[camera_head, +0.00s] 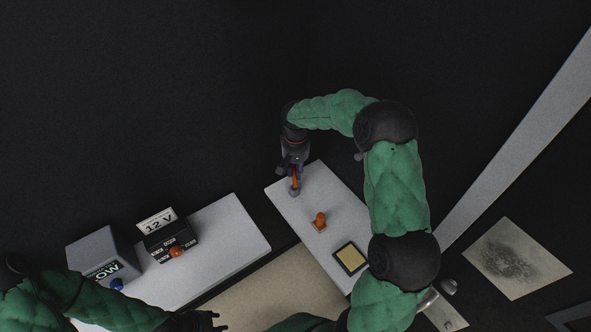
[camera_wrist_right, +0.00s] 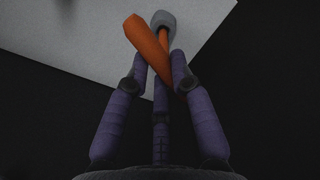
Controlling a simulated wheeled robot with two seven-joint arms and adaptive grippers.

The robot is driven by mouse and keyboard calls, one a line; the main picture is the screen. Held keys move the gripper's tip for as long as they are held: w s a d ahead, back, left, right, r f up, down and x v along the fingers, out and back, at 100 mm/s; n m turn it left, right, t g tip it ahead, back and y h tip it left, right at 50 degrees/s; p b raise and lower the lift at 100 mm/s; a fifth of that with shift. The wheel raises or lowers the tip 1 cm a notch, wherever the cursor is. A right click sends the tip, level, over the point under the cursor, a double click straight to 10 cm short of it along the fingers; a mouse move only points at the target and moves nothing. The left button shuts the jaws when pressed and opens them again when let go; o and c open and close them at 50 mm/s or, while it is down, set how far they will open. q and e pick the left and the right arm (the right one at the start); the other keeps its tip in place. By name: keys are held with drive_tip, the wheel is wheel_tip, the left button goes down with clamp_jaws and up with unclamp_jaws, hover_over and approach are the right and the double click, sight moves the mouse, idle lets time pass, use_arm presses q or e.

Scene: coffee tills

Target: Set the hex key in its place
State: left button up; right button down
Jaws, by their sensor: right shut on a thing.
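My right gripper (camera_head: 294,180) is over the far left end of a white counter section. It is shut on an orange bar, which I take for the hex key (camera_head: 296,179). In the right wrist view, the orange bar (camera_wrist_right: 148,43) slants between the purple fingers (camera_wrist_right: 160,75) and sticks out beyond them. A grey rounded piece (camera_wrist_right: 164,18) with a thin orange part lies just past the fingertips; I cannot tell whether it is joined to the bar or separate. My left gripper (camera_head: 211,321) is at the bottom edge, small and partly cut off.
A small orange object (camera_head: 320,221) and a black-framed yellow pad (camera_head: 350,258) sit on the right white counter (camera_head: 331,203). On the left white counter (camera_head: 235,232) are a black 12 V box (camera_head: 168,237) with an orange knob and a grey box (camera_head: 97,249).

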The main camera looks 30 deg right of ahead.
drive_tip(key=shift+f, duration=0.45)
drive_tip(key=c, duration=1)
unclamp_jaws()
wheel_tip(320, 180, up, 12)
drive_tip(key=shift+w, duration=0.15)
drive_tip(key=shift+d, duration=0.1)
